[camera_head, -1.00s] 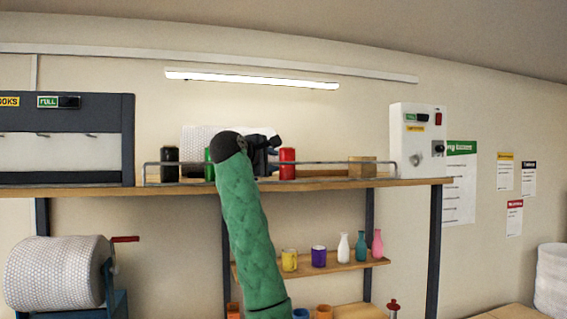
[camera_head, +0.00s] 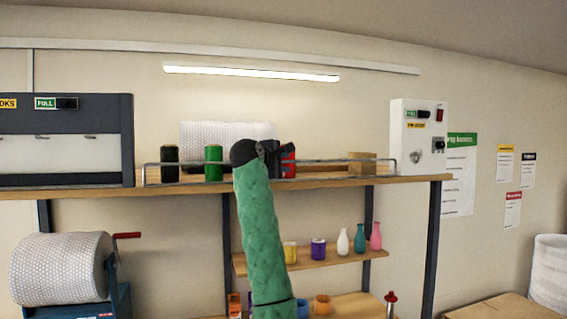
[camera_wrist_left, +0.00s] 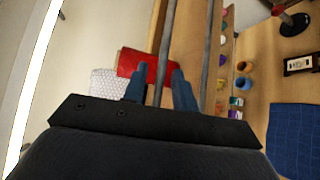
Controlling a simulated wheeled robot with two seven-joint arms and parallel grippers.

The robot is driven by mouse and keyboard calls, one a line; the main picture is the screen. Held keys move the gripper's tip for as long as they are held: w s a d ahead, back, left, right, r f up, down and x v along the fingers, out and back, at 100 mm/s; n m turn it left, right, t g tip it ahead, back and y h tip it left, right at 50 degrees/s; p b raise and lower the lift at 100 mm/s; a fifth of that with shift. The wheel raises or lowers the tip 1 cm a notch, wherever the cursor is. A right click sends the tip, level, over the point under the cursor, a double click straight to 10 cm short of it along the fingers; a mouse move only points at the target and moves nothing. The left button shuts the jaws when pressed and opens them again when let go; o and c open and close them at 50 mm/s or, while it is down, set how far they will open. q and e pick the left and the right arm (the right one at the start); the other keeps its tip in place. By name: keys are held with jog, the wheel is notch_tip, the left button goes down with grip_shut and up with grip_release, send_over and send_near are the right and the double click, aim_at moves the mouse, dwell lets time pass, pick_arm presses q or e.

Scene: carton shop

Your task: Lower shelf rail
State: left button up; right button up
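The shelf rail (camera_head: 335,161) is a thin grey metal bar along the front of the upper wooden shelf (camera_head: 410,182), and it stands raised above the board. My left gripper (camera_head: 284,160) is at the rail, in front of a red can (camera_head: 291,154) that it partly hides. In the left wrist view, the two fingers (camera_wrist_left: 159,92) are apart. Contact with the bar cannot be made out. My right gripper is in neither view.
A black can (camera_head: 169,163), a green can (camera_head: 213,163) and a wooden block (camera_head: 362,163) stand behind the rail. A white control box (camera_head: 417,140) stands at the shelf's right end. Jars and vases stand on a lower shelf (camera_head: 320,262).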

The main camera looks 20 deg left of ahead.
pick_arm(q)
grip_shut()
jog(key=shift+f, duration=0.1)
